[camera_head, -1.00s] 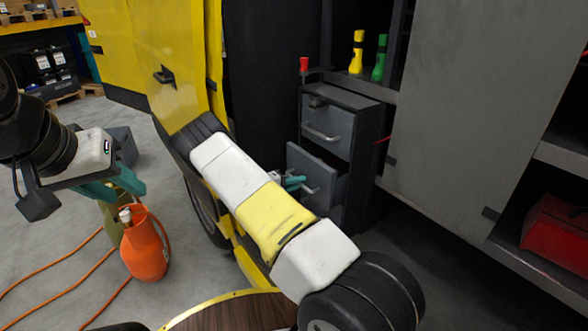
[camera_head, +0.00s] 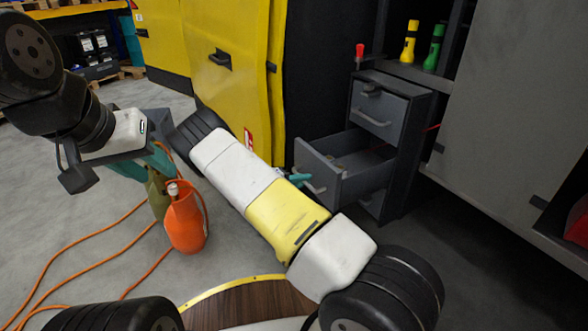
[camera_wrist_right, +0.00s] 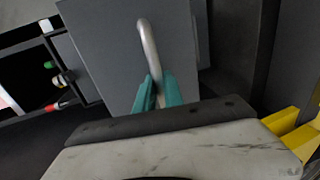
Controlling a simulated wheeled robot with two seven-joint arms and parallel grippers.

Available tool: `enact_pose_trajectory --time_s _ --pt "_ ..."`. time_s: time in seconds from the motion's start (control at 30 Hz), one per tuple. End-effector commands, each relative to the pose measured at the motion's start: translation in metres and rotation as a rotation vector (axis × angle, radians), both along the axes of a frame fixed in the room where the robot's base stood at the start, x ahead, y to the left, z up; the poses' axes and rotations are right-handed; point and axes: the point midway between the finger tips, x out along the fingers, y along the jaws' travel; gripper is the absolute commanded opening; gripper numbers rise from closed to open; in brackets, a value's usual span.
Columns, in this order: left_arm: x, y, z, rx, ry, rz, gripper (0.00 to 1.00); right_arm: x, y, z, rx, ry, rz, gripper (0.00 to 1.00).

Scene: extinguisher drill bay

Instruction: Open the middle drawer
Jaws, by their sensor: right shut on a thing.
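The grey cabinet (camera_head: 400,92) has its middle drawer (camera_head: 345,180) pulled well out, with part of its interior showing. The drawer above it (camera_head: 376,110) is closed. My right gripper (camera_head: 301,180) is at the middle drawer's front, partly hidden behind my own arm. In the right wrist view, its teal fingers (camera_wrist_right: 158,92) are shut on the drawer's curved metal handle (camera_wrist_right: 148,45), in front of the grey drawer front (camera_wrist_right: 110,50). My left gripper (camera_head: 146,164) is at the left, above and beside an orange cylinder (camera_head: 186,222); its fingertips are unclear.
A yellow flashlight (camera_head: 410,42) and a green one (camera_head: 434,48) stand on the shelf. A red item (camera_head: 360,50) stands on the cabinet top. A yellow door (camera_head: 235,85) is left of the cabinet. Orange hoses (camera_head: 75,262) lie on the floor at the left.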

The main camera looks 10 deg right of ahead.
Motion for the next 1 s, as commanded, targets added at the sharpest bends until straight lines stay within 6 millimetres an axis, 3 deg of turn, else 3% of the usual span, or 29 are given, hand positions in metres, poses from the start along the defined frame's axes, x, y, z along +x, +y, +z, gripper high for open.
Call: enact_pose_trajectory --time_s 0.37,0.4,0.5,1.0 --pt "0.0000 0.0000 0.0000 0.000 0.000 0.000 0.36 0.0001 0.0004 -0.0005 0.002 0.000 0.001 0.00" --pt "0.0000 0.0000 0.0000 0.000 0.000 0.000 0.36 0.0001 0.0004 -0.0005 0.002 0.000 0.001 0.16" --pt "0.0000 0.0000 0.0000 0.000 0.000 0.000 0.36 0.0001 0.0003 -0.0005 0.002 0.000 0.001 0.34" --pt "0.0001 0.0000 -0.0001 0.000 0.000 0.000 0.36 0.0008 0.0041 0.0025 0.001 -0.001 -0.002 0.34"
